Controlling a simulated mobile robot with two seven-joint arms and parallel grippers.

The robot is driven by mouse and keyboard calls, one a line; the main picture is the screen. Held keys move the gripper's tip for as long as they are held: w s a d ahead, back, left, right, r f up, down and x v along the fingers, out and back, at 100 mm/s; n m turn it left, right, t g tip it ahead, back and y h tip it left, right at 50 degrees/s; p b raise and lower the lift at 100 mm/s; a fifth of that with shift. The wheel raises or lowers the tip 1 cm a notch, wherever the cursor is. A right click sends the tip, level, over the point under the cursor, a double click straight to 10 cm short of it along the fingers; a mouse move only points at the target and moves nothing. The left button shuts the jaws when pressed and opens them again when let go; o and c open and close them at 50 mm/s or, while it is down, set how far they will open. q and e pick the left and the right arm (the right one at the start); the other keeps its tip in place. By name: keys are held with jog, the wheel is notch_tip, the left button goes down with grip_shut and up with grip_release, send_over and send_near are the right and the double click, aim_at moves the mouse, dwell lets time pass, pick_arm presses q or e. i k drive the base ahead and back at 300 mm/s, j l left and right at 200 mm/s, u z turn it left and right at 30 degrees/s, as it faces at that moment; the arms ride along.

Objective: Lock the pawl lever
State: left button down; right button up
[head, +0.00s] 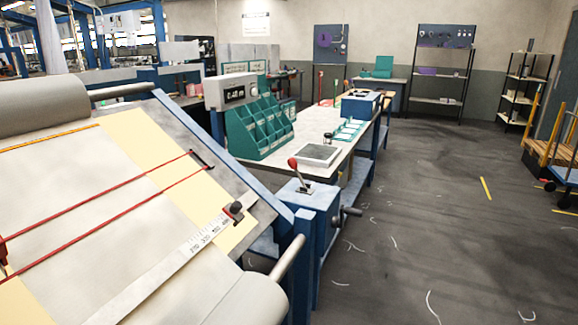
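A lever with a red knob (292,163) stands tilted on top of a blue box housing (316,201), right of the centre of the head view. I take it to be the pawl lever; its shaft leans up and to the left from a slot plate. A dark crank or shaft (347,212) sticks out of the housing's right side. Whether the lever is locked cannot be told from here. Neither of my grippers shows in the head view.
A slanted fabric table (110,190) with rollers (40,100), red cords and a white ruler (185,250) fills the left. A workbench (335,150) behind carries a green bin rack (258,128). The floor (450,200) at right is mostly clear, with scattered thread scraps.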

aim_at(293, 164)
jog(key=i+l, duration=0.85)
jog(key=i, duration=0.25)
jog(key=i+l, duration=0.45)
jog(key=i+l+z, duration=0.05)
